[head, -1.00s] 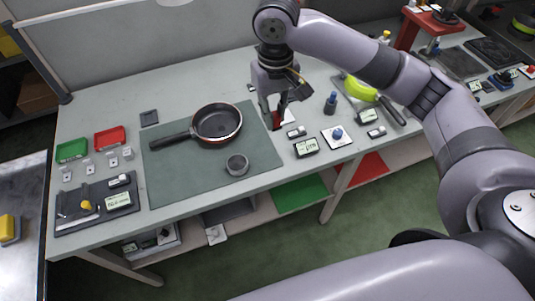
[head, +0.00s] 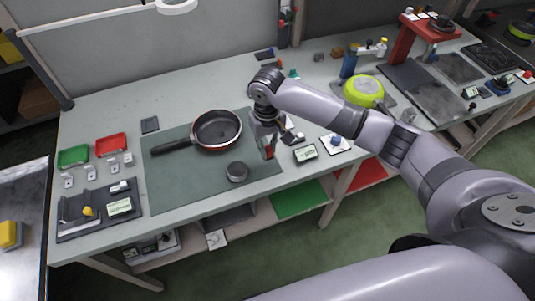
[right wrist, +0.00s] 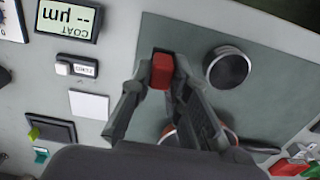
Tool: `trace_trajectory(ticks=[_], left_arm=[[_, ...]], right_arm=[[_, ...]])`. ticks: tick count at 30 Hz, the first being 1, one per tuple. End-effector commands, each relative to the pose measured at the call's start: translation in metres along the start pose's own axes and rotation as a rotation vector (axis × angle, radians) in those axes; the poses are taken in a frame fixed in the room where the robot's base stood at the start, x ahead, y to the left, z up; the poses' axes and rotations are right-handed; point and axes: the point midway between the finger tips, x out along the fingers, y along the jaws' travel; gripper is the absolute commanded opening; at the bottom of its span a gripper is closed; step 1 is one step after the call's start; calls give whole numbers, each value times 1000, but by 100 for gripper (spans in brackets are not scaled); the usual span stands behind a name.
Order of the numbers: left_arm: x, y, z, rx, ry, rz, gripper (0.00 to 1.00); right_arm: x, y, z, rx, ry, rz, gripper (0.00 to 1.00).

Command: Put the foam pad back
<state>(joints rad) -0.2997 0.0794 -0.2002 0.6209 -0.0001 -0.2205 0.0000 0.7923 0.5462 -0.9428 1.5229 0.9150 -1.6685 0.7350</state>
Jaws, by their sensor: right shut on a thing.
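My right gripper (head: 267,152) is shut on a small red block, which I take to be the foam pad (right wrist: 161,71). In the right wrist view the block sits between the fingertips of the right gripper (right wrist: 160,78). In the head view the gripper is over the right part of the green mat (head: 165,195), right of the black pan (head: 217,131) and the grey round cup (head: 237,172). A white square (right wrist: 88,106) lies bare on the table beside the mat in the right wrist view. My left gripper is not in view.
Display boxes (head: 305,153) and a white card with a blue knob (head: 335,142) stand right of the mat. Red (head: 111,145) and green (head: 73,156) trays are at the left. The mat's front left part is clear.

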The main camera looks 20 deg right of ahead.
Motion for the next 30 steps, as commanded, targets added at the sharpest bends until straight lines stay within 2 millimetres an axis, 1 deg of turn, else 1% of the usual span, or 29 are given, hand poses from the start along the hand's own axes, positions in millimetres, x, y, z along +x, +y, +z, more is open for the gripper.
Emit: trace_trajectory(ticks=[2, 9, 11, 23, 24, 30], left_arm=[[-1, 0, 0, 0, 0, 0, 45], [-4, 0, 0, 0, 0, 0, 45], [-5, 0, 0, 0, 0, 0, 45], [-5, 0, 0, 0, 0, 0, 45], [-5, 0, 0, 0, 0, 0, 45], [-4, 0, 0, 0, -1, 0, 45]], right_arm=[[5, 0, 0, 1, 0, 0, 0], [38, 0, 0, 1, -2, 0, 0], [44, 0, 0, 0, 0, 0, 0], [50, 0, 0, 0, 0, -1, 0], [50, 0, 0, 0, 1, -1, 18], [50, 0, 0, 0, 1, 0, 31]])
